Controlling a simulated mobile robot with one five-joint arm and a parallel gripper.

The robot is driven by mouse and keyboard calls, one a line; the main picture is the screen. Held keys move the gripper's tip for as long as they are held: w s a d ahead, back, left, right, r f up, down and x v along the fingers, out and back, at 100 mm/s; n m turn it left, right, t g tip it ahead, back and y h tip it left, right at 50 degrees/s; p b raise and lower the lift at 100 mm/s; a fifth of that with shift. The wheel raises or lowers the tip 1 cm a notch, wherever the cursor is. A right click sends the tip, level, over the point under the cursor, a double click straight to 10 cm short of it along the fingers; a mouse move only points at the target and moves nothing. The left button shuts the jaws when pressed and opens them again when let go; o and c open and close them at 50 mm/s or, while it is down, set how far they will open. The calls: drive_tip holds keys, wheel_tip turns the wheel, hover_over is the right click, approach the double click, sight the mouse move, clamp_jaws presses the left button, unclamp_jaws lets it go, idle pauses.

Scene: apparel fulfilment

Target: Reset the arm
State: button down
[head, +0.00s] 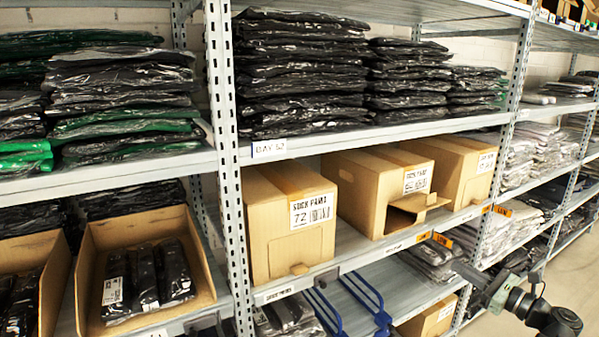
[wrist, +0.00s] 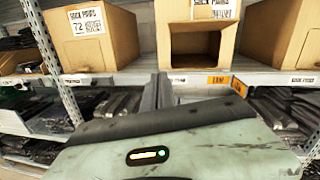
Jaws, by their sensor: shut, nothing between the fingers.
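My gripper (head: 462,268) is at the lower right in the head view, out in front of the shelving and apart from it. In the wrist view its fingers (wrist: 157,92) are together with nothing between them, pointing at the shelf edge below the boxes. My dark arm reaches in from the lower right corner of the head view. No object is held.
Cardboard boxes (head: 290,222) stand on the middle shelf; the centre box (head: 362,195) has an open front flap. Bagged garments (head: 300,75) fill the shelf above. An open carton (head: 200,262) holds dark packets at lower left. Floor (head: 572,290) is clear at right.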

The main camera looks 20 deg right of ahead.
drive_tip(key=w+a+f+n+g+p, duration=0.1)
drive_tip(key=w+a+f+n+g, duration=0.3)
drive_tip(key=a, duration=0.5)
drive_tip(key=w+a+f+n+g+y+p, duration=0.1)
drive_tip(key=w+a+f+n+g, duration=0.25)
drive_tip(key=a, duration=0.55)
drive_tip(key=w+a+f+n+g+p, duration=0.1)
drive_tip(key=w+a+f+n+g, duration=0.1)
drive_tip(key=a+f+n+g, duration=0.45)
drive_tip(key=s+a+f+n+g+h+p, duration=0.1)
drive_tip(key=s+a+f+n+h, duration=0.1)
drive_tip(key=a+n, duration=0.6)
drive_tip(key=s+a+f+n+g+h+p, duration=0.2)
drive_tip(key=a+n+h, duration=0.3)
drive_tip(key=a, duration=0.5)
drive_tip(key=n, duration=0.2)
drive_tip(key=shift+f+n+h, duration=0.25)
drive_tip(key=shift+n+h, duration=0.05)
drive_tip(key=shift+n, duration=0.1)
